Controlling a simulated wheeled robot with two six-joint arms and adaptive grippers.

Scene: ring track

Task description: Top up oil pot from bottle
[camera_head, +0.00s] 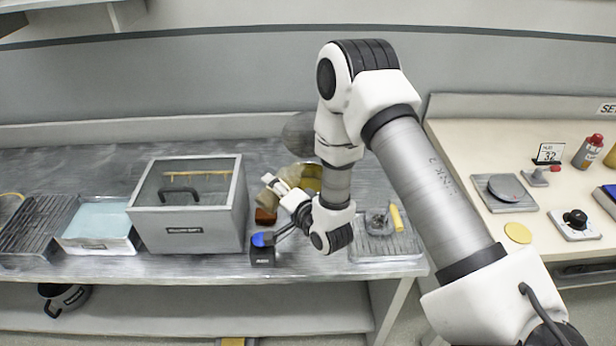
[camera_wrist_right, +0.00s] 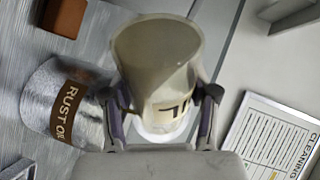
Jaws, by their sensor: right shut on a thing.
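My right gripper (camera_head: 282,187) is shut on a cream bottle-like vessel (camera_head: 269,181) above the left-centre of the grey worktop. In the right wrist view the vessel (camera_wrist_right: 155,55) sits between both fingers (camera_wrist_right: 163,105). Its dark label is only partly readable. A silvery pot (camera_wrist_right: 48,95) with a brown "RUST OIL" label stands beside the gripper, apart from the vessel in that picture. In the head view a yellow-amber round thing (camera_head: 312,178), partly behind my wrist, may be this pot; I cannot tell. The oil level is not visible. My left gripper is out of view.
A grey lidded box (camera_head: 190,225) is to the left. A tray (camera_head: 375,248) with small parts lies right of my wrist. A cleaning sheet (camera_wrist_right: 270,140) shows in the wrist view.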

